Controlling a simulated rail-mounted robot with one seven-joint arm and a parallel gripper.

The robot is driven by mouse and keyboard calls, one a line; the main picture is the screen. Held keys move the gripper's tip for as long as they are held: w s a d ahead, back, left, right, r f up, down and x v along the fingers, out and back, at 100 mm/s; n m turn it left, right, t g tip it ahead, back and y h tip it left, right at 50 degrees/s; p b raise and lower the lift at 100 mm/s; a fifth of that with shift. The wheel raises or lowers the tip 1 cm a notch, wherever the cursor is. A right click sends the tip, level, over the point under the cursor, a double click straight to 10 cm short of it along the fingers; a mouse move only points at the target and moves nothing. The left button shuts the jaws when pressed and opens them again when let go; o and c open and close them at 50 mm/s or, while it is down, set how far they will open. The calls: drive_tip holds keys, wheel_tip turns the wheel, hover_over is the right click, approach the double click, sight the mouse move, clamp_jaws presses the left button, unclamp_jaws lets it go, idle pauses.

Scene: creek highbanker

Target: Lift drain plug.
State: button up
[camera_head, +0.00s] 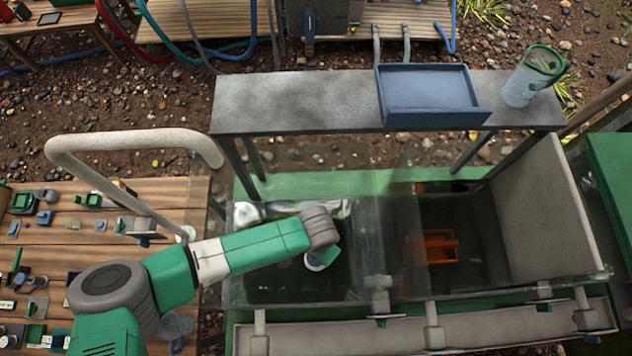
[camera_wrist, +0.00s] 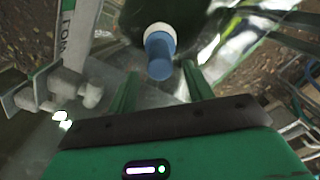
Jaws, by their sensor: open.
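A blue cylindrical plug (camera_wrist: 160,58) with a white collar (camera_wrist: 158,32) shows in the wrist view, set against a dark green surface; I take it as the drain plug. My gripper (camera_wrist: 158,80) is open, its two green fingers on either side of the plug's blue end in the picture. A gap shows on both sides, and I see no contact. How deep the plug sits between the fingers is hard to tell. In the head view my gripper (camera_head: 322,258) hangs over the left part of the clear-walled tank (camera_head: 232,290), and the plug is hidden.
An orange frame (camera_head: 440,247) sits in the tank's right part, behind a clear divider. A grey shelf (camera_head: 290,102) with a blue tray (camera_head: 430,92) and a tumbler (camera_head: 535,76) spans the back. A pale bent pipe (camera_head: 130,142) rises at left beside a cluttered wooden table (camera_head: 90,240).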

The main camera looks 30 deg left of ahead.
wheel_tip(320, 180, up, 5)
drive_tip(key=shift+r, duration=0.2)
idle(0.6)
